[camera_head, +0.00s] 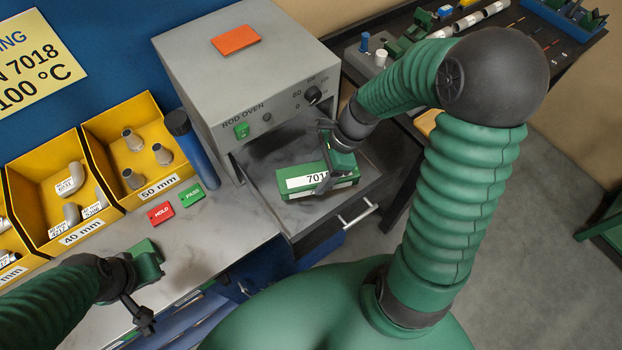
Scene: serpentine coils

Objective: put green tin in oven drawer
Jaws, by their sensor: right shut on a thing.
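The green tin (297,184) with a white label reading "701…" is inside the open drawer (355,212) of the grey rod oven (250,75). My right gripper (326,178) is shut on the tin from above, near its right part, and hides the end of the label. The tin lies flat over the drawer floor; I cannot tell whether it touches it. The drawer is pulled out toward me, its handle at the front. My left gripper (150,285) is over the bench at lower left, apart from the tin; its fingers are partly visible.
Yellow bins (125,150) with grey fittings stand at the left, beside a blue cylinder (190,145). Red HOLD (161,213) and green PASS (192,195) tags lie on the bench. A dark table (500,50) is behind right.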

